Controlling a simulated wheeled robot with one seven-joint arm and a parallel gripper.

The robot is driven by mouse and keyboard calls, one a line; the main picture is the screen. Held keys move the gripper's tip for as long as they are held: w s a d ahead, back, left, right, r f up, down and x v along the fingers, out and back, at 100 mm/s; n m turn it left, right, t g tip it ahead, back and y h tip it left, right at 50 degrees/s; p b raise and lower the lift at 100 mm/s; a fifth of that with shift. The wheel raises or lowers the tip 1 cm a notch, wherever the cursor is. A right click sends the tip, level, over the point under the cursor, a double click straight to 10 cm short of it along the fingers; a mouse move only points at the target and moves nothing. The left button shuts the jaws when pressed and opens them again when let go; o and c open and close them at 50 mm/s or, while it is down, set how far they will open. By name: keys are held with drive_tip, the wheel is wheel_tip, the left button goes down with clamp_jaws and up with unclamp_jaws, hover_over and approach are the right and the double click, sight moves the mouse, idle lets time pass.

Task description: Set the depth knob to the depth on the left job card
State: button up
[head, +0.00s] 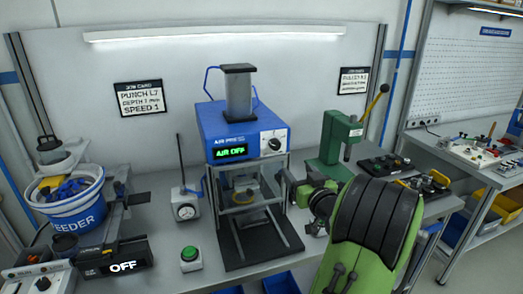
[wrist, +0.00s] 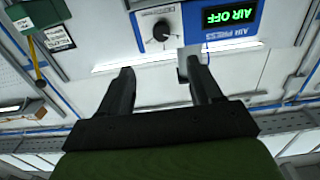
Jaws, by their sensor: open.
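The left job card (head: 139,97) hangs on the back wall; it reads PUNCH L7, a depth in mm and SPEED 1, with the depth figure too small to read surely. The blue air press (head: 235,122) stands mid-bench, its display reading AIR OFF. A black knob (head: 273,143) on a white dial plate is on its front, right of the display; its label is not legible. The wrist view, upside down, shows this knob (wrist: 161,31) beyond the fingertips. My gripper (wrist: 158,66) is open and empty, apart from the knob.
A green press (head: 340,135) stands right of the air press. A feeder bucket (head: 75,212) and a display reading OFF (head: 122,266) are at far left. A second job card (head: 353,81) hangs at right.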

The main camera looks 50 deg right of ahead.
sight(276, 146)
drive_tip(key=p+x, duration=0.6)
drive_tip(key=x, duration=0.9)
drive_tip(key=shift+w+r, duration=0.1)
drive_tip(key=shift+c, duration=0.4)
drive_tip(key=c, duration=1)
